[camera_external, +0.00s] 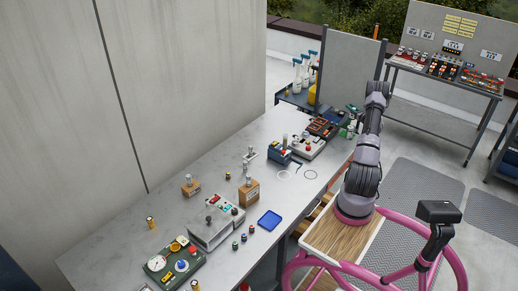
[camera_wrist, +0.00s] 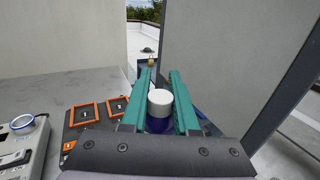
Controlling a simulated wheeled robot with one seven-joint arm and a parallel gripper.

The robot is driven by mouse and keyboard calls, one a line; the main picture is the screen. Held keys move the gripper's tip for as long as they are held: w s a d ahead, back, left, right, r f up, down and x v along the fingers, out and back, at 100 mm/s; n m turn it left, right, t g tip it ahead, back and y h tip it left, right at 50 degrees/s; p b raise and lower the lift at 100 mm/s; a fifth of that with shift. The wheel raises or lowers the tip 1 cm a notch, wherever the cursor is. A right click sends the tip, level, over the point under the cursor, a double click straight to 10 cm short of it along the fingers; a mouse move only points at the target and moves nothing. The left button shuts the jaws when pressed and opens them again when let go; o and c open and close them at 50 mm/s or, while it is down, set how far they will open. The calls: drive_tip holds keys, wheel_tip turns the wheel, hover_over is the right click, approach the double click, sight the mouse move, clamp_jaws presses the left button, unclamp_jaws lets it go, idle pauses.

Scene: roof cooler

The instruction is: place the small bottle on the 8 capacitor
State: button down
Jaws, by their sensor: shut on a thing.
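My gripper (camera_wrist: 160,78) has two green fingers closed around a small bottle (camera_wrist: 160,98) with a white cap and dark blue body. The bottle sits upright between the fingers, near their base; its lower part is hidden. In the external view my gripper (camera_external: 350,121) is at the far right end of the long grey table (camera_external: 165,225), and the bottle there is too small to make out clearly. I cannot read an 8 on any part, so I cannot tell which thing is the 8 capacitor.
Two orange-framed squares (camera_wrist: 84,114) lie left of my gripper, beside a grey box with a blue ring (camera_wrist: 24,122). Spray bottles (camera_external: 297,77) stand beyond the table's end near a grey panel (camera_external: 347,68).

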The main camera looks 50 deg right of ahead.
drive_tip(key=shift+f, duration=2.95)
drive_tip(key=shift+f, duration=0.15)
drive_tip(key=c, duration=0.7)
unclamp_jaws()
drive_tip(key=v, duration=1.2)
